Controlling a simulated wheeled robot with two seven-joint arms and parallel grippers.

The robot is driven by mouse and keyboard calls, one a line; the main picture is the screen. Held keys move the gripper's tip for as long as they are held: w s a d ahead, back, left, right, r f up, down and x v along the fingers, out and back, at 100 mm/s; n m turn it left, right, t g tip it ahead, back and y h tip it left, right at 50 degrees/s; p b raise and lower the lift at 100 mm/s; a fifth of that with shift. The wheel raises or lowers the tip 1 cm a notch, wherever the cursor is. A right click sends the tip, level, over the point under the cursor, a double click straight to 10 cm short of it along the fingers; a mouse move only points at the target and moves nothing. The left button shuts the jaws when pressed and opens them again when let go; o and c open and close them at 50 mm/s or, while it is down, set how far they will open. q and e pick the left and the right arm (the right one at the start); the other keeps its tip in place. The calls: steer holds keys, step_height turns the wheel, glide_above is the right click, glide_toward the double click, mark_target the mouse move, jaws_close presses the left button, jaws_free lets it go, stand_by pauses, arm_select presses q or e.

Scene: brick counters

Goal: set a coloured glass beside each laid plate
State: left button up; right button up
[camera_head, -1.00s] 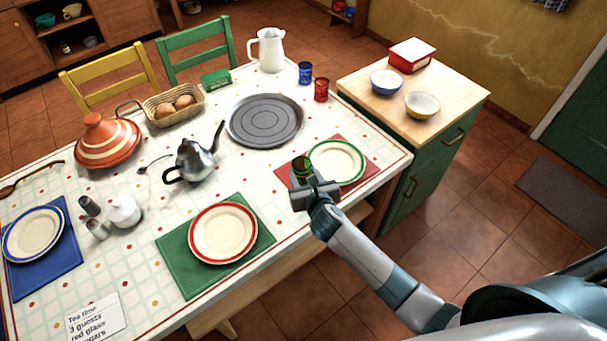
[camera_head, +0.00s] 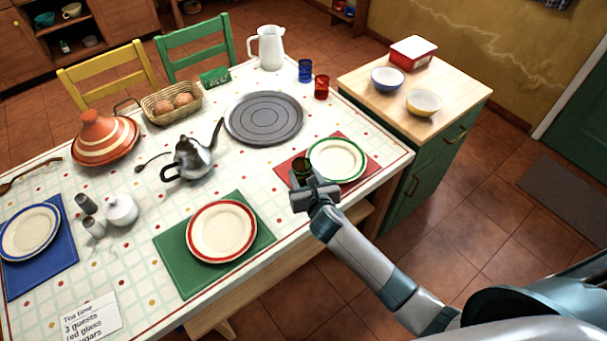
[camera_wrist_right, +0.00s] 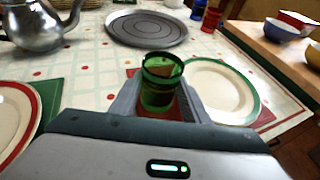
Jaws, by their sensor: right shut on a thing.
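My right gripper (camera_head: 314,191) is shut on the green glass (camera_head: 302,170), at the left side of the green-rimmed plate (camera_head: 337,160) on the red mat (camera_head: 290,174). In the right wrist view the green glass (camera_wrist_right: 159,85) stands upright between the fingers; I cannot tell whether its base touches the mat. The blue glass (camera_head: 305,70) and red glass (camera_head: 321,87) stand at the table's far right. The red-rimmed plate (camera_head: 221,231) lies on a green mat (camera_head: 173,264), and the blue-rimmed plate (camera_head: 29,231) on a blue mat (camera_head: 64,262). My left gripper is not in view.
A grey round tray (camera_head: 264,118) lies behind the mats, with a metal teapot (camera_head: 190,158) to its left. A white jug (camera_head: 268,47) stands at the back. A note card (camera_head: 91,317) lies at the front. A side counter (camera_head: 455,90) holds bowls.

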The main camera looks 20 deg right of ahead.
steer(key=shift+f, duration=0.45)
steer(key=o, duration=1.3)
steer(key=shift+o, duration=0.2)
steer(key=shift+s, duration=0.15)
steer(key=b+v, duration=0.2)
steer(key=v, duration=1.5)
steer(key=shift+s+a, duration=0.1)
